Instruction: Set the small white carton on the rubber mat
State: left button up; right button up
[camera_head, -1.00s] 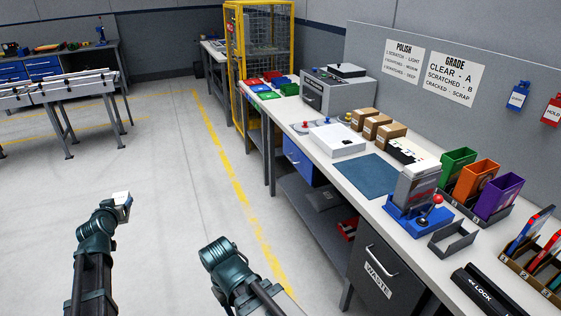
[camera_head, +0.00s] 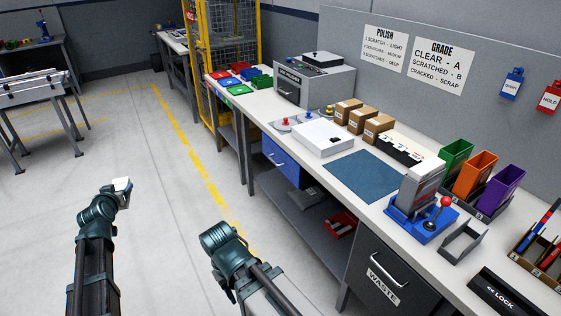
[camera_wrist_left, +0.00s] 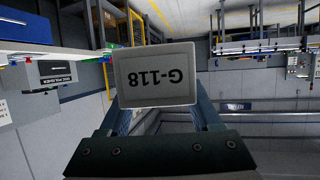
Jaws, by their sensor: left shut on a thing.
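The small white carton (camera_wrist_left: 156,76) is held between the fingers of my left gripper and shows the label G-118 upside down in the left wrist view. In the head view the carton (camera_head: 122,184) is a small white shape at the tip of my left gripper (camera_head: 122,193), over open floor and well left of the bench. The rubber mat is most likely the flat blue-grey sheet (camera_head: 362,177) lying bare on the bench top. My right arm shows at bottom centre of the head view, but its fingers are hidden.
On the bench (camera_head: 328,190), a white box (camera_head: 323,138) stands left of the mat, brown cartons (camera_head: 378,128) behind it, and a blue-based lever device (camera_head: 408,222) to its right. A waste drawer (camera_head: 380,285) is below.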

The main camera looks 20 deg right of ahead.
aim_at(361, 174)
jog(key=i+j+z, duration=0.1)
jog(key=z, duration=0.35)
jog(key=i+j+z, duration=0.2)
jog(key=z, duration=0.2)
jog(key=i+j+z, duration=0.2)
jog(key=z, duration=0.25)
jog(key=i+j+z, duration=0.15)
jog(key=z, duration=0.25)
jog(key=j+z, duration=0.45)
jog(key=i+j+z, duration=0.1)
jog(key=j+z, duration=0.15)
jog(key=z, duration=0.2)
